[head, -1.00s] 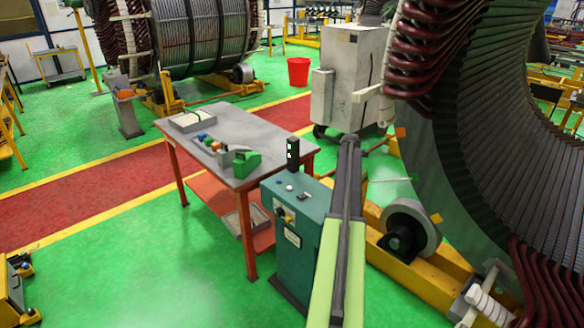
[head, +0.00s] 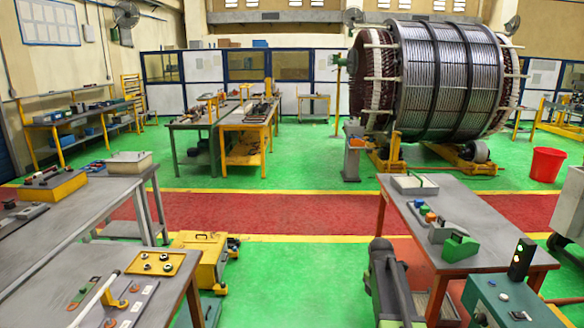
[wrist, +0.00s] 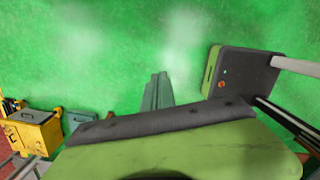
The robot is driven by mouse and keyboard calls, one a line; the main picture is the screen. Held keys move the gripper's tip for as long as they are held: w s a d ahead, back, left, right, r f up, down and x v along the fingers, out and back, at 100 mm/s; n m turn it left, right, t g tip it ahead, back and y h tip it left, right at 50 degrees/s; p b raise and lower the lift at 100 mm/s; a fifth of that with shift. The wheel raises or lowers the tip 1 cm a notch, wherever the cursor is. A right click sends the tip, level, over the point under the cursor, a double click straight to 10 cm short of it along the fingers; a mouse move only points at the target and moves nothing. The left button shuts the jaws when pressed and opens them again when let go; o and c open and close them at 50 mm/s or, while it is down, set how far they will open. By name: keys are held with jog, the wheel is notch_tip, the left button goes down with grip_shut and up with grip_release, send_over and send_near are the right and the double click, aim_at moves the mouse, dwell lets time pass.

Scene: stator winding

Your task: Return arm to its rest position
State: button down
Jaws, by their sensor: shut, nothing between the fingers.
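My gripper (wrist: 159,78) shows in the wrist view as two grey-green fingers lying side by side, shut and empty, above bare green floor. In the head view my arm's dark end (head: 388,285) stands low at the bottom centre, just left of the red-legged workbench. My own green and dark body part (wrist: 240,75) is at the right of the wrist view, apart from the fingers. The rest of the arm is out of the head view.
The workbench (head: 480,200) and the teal control box (head: 510,305) stand to the right. Grey tables (head: 85,215) and a yellow wheeled box (head: 200,262) are at left. The wrist view also shows the yellow box (wrist: 32,130). A red walkway (head: 270,212) crosses behind.

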jog(key=s+a+m+y, duration=0.1)
jog(key=s+a+m, duration=1.3)
jog(key=m, duration=0.7)
jog(key=a, duration=0.3)
jog(key=shift+f+m, duration=0.3)
jog(key=shift+f, duration=0.1)
jog(key=shift+s+a, duration=0.1)
